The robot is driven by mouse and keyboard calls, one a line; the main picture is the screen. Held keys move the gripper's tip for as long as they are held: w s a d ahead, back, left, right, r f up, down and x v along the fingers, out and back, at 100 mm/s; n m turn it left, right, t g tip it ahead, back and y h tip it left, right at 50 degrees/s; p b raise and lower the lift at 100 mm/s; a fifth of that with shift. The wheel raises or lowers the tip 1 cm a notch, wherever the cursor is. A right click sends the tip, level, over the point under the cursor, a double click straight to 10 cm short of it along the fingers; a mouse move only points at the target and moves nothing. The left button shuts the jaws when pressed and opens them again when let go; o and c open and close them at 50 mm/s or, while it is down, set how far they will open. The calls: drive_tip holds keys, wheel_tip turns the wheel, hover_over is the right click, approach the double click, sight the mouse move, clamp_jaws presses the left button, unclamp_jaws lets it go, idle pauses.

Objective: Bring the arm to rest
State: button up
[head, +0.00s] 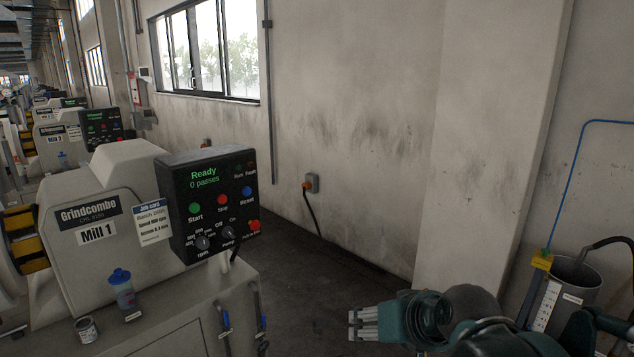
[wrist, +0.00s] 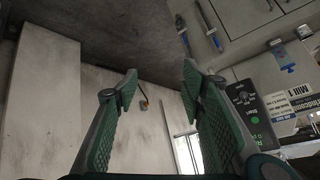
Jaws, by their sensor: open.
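My gripper (head: 364,324) is at the lower right of the head view, pointing left above the dark floor, with my arm reaching in from the right. In the wrist view my gripper (wrist: 160,80) shows its two green padded fingers spread well apart, with nothing between them. Beyond the fingers are the floor and the stained wall. My gripper is to the right of the Mill 1 machine (head: 100,192) and apart from it.
Mill 1's control panel (head: 212,200) reads "Ready, 0 passes". A blue-capped bottle (head: 122,290) and a small can (head: 86,329) stand on its cabinet. A metal vessel (head: 565,300) with a blue line stands at right. Floor (head: 310,280) between is clear.

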drive_tip(key=s+d+f+g+h, duration=0.1)
drive_tip(key=s+d+f+h, duration=0.2)
drive_tip(key=s+d, duration=0.7)
drive_tip(key=shift+s+f+m, duration=0.3)
drive_tip(key=shift+s, duration=0.05)
